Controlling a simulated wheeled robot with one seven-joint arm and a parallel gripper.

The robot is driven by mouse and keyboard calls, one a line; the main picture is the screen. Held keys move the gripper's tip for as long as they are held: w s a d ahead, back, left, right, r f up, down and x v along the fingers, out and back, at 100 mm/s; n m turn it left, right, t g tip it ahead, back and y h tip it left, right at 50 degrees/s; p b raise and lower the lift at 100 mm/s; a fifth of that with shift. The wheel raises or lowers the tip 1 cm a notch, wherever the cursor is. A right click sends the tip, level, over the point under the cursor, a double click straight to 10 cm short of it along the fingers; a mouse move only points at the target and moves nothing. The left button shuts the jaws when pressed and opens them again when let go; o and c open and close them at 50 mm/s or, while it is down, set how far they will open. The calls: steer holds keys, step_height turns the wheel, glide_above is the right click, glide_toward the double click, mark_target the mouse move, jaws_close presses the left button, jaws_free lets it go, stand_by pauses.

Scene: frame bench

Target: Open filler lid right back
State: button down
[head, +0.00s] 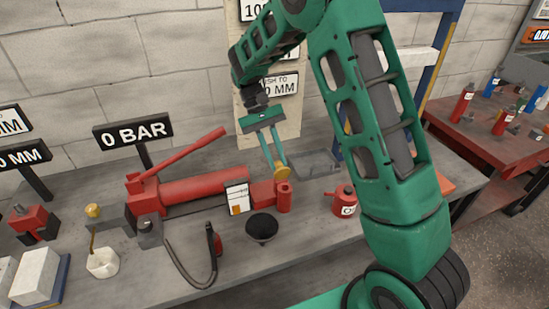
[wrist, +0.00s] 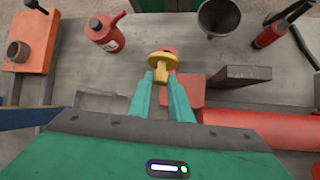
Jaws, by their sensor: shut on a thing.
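The yellow filler lid (head: 283,172) is between the fingertips of my gripper (head: 277,160), which points down over the right end of the red hydraulic pump (head: 205,188). In the wrist view the lid (wrist: 167,60) shows as a round flange with a stub, and the two teal fingers (wrist: 163,80) are shut on the stub. In the head view the lid appears just above a short red cylinder (head: 284,198) beside the pump's red end block (head: 262,193). I cannot tell whether lid and cylinder touch. The filler opening is not clearly visible.
A black funnel (head: 262,227) stands in front of the pump, and a red oil can (head: 345,203) to the right. A hose (head: 187,268) lies at the front. A grey tray (head: 314,163) is behind. A "0 BAR" sign (head: 134,132) stands at the left.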

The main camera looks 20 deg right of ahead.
steer(key=shift+w+r, duration=0.1)
steer(key=shift+w, duration=0.05)
steer(key=c, duration=1.6)
jaws_free()
steer(key=v, duration=1)
steer(key=shift+w+a+r, duration=0.15)
steer(key=shift+r, duration=0.2)
